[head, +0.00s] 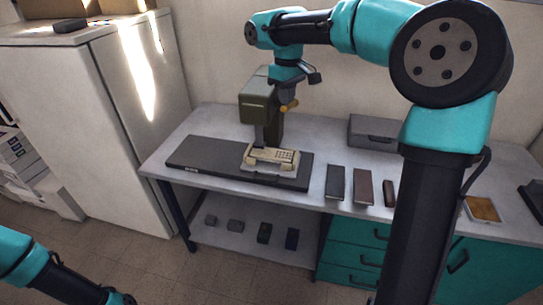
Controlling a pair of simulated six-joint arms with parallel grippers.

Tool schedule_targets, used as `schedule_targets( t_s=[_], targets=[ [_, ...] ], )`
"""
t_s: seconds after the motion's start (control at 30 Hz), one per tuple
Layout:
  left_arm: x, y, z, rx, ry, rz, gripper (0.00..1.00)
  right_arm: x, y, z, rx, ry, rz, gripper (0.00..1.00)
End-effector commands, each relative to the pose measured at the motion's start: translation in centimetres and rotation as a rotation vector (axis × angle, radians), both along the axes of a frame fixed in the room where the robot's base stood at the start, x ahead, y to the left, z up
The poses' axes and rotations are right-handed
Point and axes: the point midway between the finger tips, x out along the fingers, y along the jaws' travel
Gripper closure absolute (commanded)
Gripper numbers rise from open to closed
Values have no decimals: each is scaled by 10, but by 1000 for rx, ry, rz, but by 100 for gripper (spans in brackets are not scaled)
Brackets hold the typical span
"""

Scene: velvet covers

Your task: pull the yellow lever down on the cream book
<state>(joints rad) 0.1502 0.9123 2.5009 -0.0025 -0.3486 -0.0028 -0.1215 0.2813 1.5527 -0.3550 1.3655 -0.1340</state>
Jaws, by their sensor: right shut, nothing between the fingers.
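The cream book (262,168) lies on the dark base plate beneath the head of an olive press (259,103). A yellow lever (290,105) sticks out at the right side of the press head. My right gripper (288,93) comes down over the lever from above, shut and holding nothing; it is right at the lever, but I cannot tell whether they touch. My left arm shows only at the bottom left corner, its fingers out of the picture.
The dark base plate (205,155) covers the table's left part. Several dark and brown slabs, one at the left (335,182), lie to the right. A grey case (375,133) stands behind them. A tray with an orange-brown inside (484,209) is at far right.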

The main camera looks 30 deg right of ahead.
Motion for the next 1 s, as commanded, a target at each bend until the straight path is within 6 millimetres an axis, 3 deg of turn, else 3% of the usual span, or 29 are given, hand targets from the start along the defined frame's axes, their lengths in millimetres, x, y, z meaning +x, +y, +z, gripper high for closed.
schedule_targets(
  t_s=[0.67,1.0],
  targets=[
    [0,0,0,0,0,0,60,-7,6,-26,0,0,0,100],
    [0,0,0,0,0,0,60,-7,6,-28,0,-1,0,100]
  ],
)
